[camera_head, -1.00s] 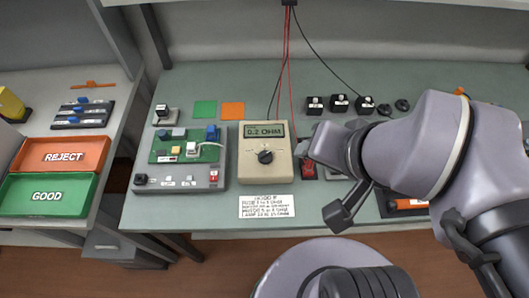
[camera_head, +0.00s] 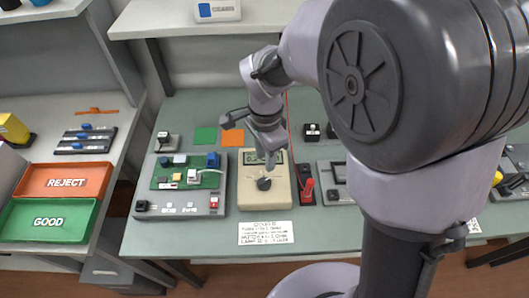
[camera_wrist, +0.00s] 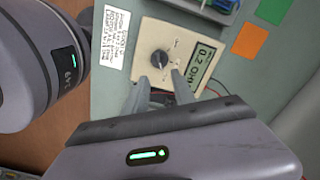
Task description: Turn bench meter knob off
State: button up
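The bench meter (camera_head: 281,199) is a beige box on the green bench mat, with a dark round knob (camera_head: 264,184) below its display. In the wrist view the meter (camera_wrist: 143,37) appears turned sideways, and its display (camera_wrist: 203,66) reads about 0.2 OHM. The knob (camera_wrist: 160,59) has a light pointer mark and printed positions around it. My gripper (camera_head: 268,160) is over the meter's upper part and partly covers the display. In the wrist view my gripper (camera_wrist: 160,78) is open, with its fingertips apart and empty just short of the knob; contact is not visible.
A circuit board fixture (camera_head: 180,206) stands left of the meter. A red probe (camera_head: 307,190) in a dark holder stands close on its right. A printed card (camera_head: 265,232) lies in front. Red REJECT (camera_head: 66,181) and green GOOD (camera_head: 48,221) trays sit on the left table.

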aim_at(266, 180)
notch_tip(266, 180, down, 10)
jog(key=b, duration=0.2)
jog(key=shift+r+b, duration=0.25)
jog(key=shift+b, duration=0.15)
grip_shut()
